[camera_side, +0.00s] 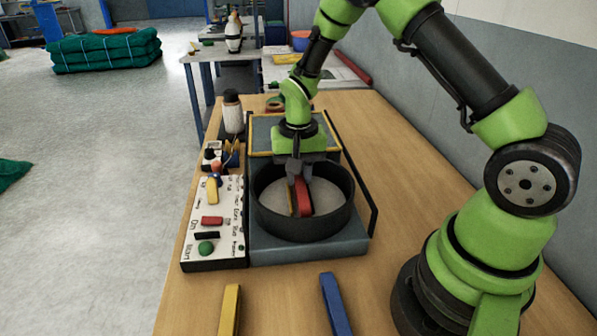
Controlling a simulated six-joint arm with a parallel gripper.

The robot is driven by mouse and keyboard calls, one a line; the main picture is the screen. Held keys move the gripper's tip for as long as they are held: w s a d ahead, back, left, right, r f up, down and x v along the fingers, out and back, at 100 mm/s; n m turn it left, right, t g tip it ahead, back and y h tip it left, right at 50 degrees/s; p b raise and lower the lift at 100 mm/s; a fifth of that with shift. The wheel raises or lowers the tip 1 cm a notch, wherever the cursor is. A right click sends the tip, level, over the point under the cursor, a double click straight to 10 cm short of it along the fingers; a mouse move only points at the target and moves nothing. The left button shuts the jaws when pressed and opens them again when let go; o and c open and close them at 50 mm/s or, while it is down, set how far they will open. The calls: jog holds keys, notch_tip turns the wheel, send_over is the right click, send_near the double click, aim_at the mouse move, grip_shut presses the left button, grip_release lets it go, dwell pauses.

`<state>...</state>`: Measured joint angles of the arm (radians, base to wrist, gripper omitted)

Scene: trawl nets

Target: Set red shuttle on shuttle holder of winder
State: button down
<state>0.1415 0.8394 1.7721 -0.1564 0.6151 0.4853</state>
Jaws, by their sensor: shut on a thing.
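The winder (262,245) stands on the wooden table, with a round dark-walled basin (338,222) and a light disc inside it. The red shuttle (305,200) is inside the basin, upright and slightly tilted, with a dark side and a yellowish strip at its left. My gripper (301,178) points down into the basin and is shut on the red shuttle near its top. The shuttle holder is not clearly visible. I cannot tell whether the shuttle's lower end touches anything.
A white control panel (195,240) with a green button and red and yellow switches is on the winder's left. A yellow shuttle (230,310) and a blue shuttle (335,305) lie in front on the table. The table right of the winder is clear.

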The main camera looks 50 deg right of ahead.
jog(key=shift+f, duration=0.25)
jog(key=c, duration=0.9)
grip_release()
jog(key=shift+c, duration=0.2)
notch_tip(320, 180, up, 9)
jog(key=shift+r, duration=0.45)
